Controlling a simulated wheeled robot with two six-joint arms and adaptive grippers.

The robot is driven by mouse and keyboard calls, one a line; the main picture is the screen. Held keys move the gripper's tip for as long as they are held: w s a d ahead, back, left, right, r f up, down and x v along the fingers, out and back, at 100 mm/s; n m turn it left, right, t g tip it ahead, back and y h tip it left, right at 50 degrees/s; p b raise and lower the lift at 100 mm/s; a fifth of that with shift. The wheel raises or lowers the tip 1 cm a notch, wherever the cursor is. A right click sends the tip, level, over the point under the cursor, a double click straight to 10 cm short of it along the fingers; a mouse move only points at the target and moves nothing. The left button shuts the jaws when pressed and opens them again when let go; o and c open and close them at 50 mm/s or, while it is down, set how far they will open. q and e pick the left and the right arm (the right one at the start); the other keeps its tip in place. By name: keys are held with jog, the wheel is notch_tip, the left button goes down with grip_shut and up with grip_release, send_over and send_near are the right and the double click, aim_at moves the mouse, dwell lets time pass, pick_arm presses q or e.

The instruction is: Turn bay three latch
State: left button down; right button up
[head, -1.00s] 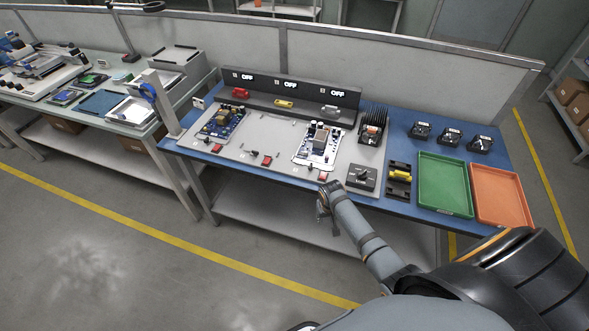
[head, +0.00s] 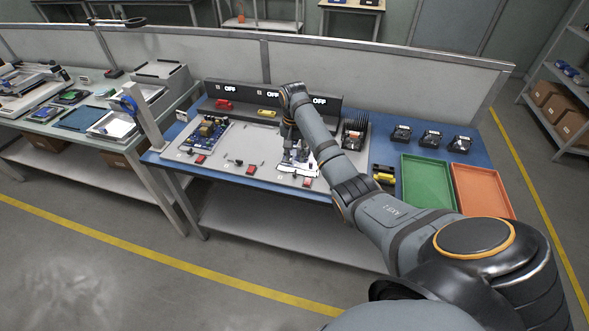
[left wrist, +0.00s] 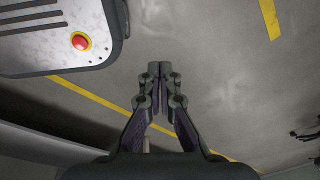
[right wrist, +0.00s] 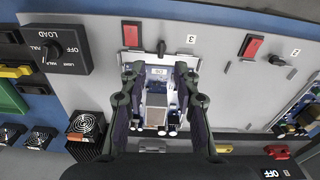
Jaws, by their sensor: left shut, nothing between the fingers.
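The bay three latch (right wrist: 161,48) is a small black knob on the grey panel beside a red switch (right wrist: 132,33) and the label 3, in the right wrist view. Bay three's circuit board (right wrist: 157,98), white and blue with metal parts, lies below the latch there. In the head view my right gripper (head: 290,155) hangs over bay three, and my arm hides part of it. In its own wrist view the right gripper (right wrist: 156,70) is open and empty, its fingertips apart on either side of the board's upper end. My left gripper (left wrist: 160,72) is shut and empty above the floor.
A black LOAD box (right wrist: 58,48) with a knob stands beside bay three. A heat sink (head: 354,135), green tray (head: 428,182) and orange tray (head: 482,190) lie to the right. Bay two's red switch (head: 252,170) is left. A dark display bar (head: 210,103) reading OFF stands behind.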

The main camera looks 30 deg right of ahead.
aim_at(295, 172)
jog(key=shift+m, duration=0.4)
jog(key=f, duration=0.5)
jog(key=w+f, duration=0.1)
jog(key=f, duration=0.2)
jog(key=shift+d+f, duration=0.15)
jog(key=shift+d, duration=0.15)
grip_shut()
